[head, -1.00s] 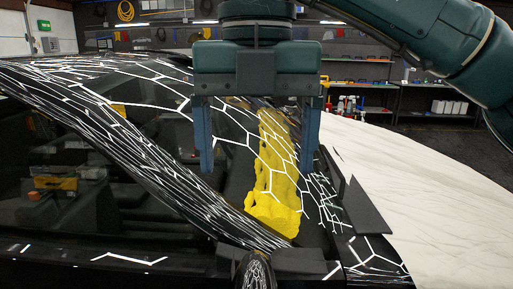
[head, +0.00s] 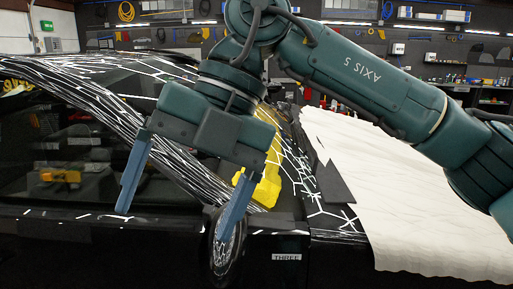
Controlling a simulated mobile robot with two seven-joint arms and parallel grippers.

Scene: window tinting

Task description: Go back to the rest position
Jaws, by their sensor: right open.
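My right gripper (head: 174,224) comes in from the upper right on its green arm. Its two blue fingers are spread wide apart with nothing between them. It hangs in front of the black car's (head: 60,225) side, with one finger over the side mirror (head: 226,245). The car has a white web-like line pattern. A yellow patch or object (head: 266,188) lies by the windshield, partly hidden behind my gripper. My left gripper is not in the head view.
A white sheet (head: 410,195) covers the car's front at the right. A dark flat piece (head: 333,184) lies at the sheet's edge. Shelves and wall tools (head: 490,98) stand at the back. A yellow-and-dark item (head: 60,177) shows through the side window.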

